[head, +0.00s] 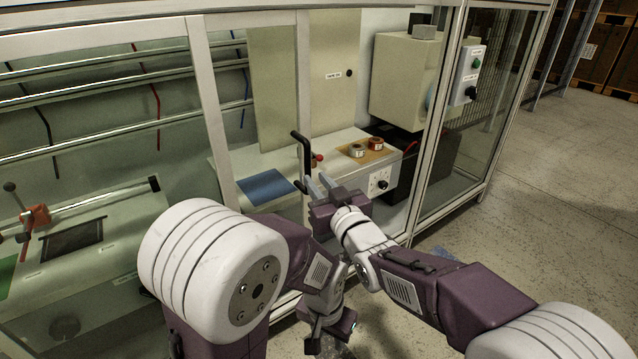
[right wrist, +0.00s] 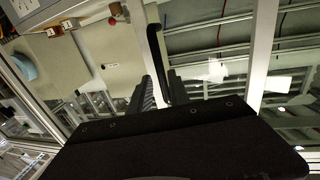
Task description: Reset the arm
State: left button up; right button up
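A black bar handle (head: 303,155) stands upright on the cabinet's front frame in the head view. The same black handle shows in the right wrist view (right wrist: 156,52), just past the fingertips and roughly in line with the gap between them. My right gripper (head: 326,186) is open, its two grey fingers apart, close to the handle's lower part. I cannot tell whether they touch it. My right gripper's fingers also show in the right wrist view (right wrist: 161,88). My left gripper (head: 328,340) hangs low, pointing down; its fingers are partly hidden.
A glass-fronted cabinet frame (head: 215,90) fills the left and middle. Inside are a bench with a blue pad (head: 266,185), two small jars on a brown mat (head: 380,158) and a red-knobbed lever (head: 318,158). Clear floor (head: 560,190) lies to the right.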

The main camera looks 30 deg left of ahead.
jog(key=shift+r, duration=0.1)
jog(key=w+d+r+m+t+h+p, duration=0.2)
jog(key=w+d+r, duration=0.1)
jog(key=w+d, duration=0.25)
jog(key=w+d+r+m+t+h+p, duration=0.1)
jog(key=w+d+r+t, duration=0.1)
jog(key=w+d+r, duration=0.35)
jog(key=w+d+f+m+h+p, duration=0.1)
jog(key=d+f+m+h+p, duration=0.2)
jog(key=d, duration=0.9)
jog(key=d+f+m+h+p, duration=0.15)
jog(key=d+f+h, duration=0.3)
jog(key=d, duration=0.75)
jog(key=s+d+f+m+g+h, duration=0.35)
jog(key=s+d+f+g, duration=0.35)
jog(key=s+d+f, duration=0.45)
jog(key=s+d+f+g, duration=0.1)
jog(key=s+f+g, duration=0.25)
jog(key=s, duration=0.55)
jog(key=s+f+g, duration=0.3)
jog(key=s+f, duration=0.1)
jog(key=s, duration=0.4)
notch_tip(320, 180, up, 38)
jog(key=p, duration=3.8)
jog(key=shift+d+f+p, duration=0.15)
jog(key=shift+d+p, duration=0.05)
jog(key=shift+p, duration=0.15)
